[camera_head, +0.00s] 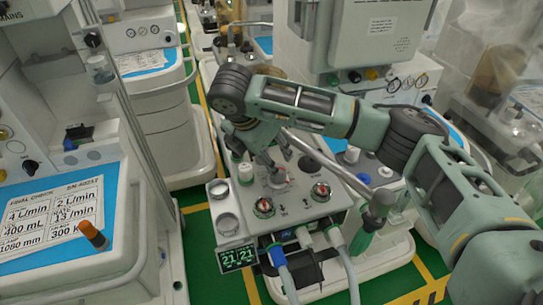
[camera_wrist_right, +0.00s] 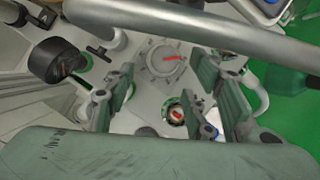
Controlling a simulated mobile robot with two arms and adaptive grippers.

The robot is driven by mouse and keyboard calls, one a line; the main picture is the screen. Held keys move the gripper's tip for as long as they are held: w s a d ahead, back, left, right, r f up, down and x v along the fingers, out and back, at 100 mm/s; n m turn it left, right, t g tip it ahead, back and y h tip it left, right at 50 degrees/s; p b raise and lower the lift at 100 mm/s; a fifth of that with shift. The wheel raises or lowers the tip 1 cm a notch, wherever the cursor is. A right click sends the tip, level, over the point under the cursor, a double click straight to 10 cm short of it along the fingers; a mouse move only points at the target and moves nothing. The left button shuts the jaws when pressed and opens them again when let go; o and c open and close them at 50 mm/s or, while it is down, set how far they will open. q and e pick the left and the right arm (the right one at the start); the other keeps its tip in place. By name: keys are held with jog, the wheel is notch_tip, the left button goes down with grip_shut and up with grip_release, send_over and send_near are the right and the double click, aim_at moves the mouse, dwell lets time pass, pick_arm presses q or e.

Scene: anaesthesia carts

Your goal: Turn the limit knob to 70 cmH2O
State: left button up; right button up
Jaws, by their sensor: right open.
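A round grey knob with a red mark (camera_wrist_right: 165,60) sits on the panel of the middle cart, and it also shows in the head view (camera_head: 279,180). I cannot read a label on it, so I cannot tell for sure that it is the limit knob. My right gripper (camera_head: 274,165) is over the panel, pointing down at this knob. In the right wrist view its two fingers (camera_wrist_right: 165,78) stand apart on either side of the knob's near part, with nothing held. I cannot tell whether they touch it. My left gripper is not in view.
Two dials with red parts, left (camera_head: 264,207) and right (camera_head: 320,191), sit near the panel's front edge. A metal bar (camera_head: 325,165) crosses the panel's right side. A green display (camera_head: 238,257) and hoses (camera_head: 285,275) are at the front. Another cart (camera_head: 60,285) stands left.

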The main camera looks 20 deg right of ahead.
jog(key=x, duration=0.3)
jog(key=shift+s+d+f, duration=0.25)
jog(key=shift+f, duration=0.15)
jog(key=shift+x, duration=1.2)
jog(key=shift+w+d+f, duration=0.15)
jog(key=shift+w+f, duration=0.1)
jog(key=shift+f, duration=0.25)
jog(key=c, duration=0.6)
jog(key=shift+r, duration=0.1)
jog(key=c, duration=0.5)
jog(key=m+p, duration=0.1)
jog(key=p, duration=0.2)
jog(key=shift+r, duration=0.2)
jog(key=shift+w+f, duration=0.1)
jog(key=shift+f, duration=0.05)
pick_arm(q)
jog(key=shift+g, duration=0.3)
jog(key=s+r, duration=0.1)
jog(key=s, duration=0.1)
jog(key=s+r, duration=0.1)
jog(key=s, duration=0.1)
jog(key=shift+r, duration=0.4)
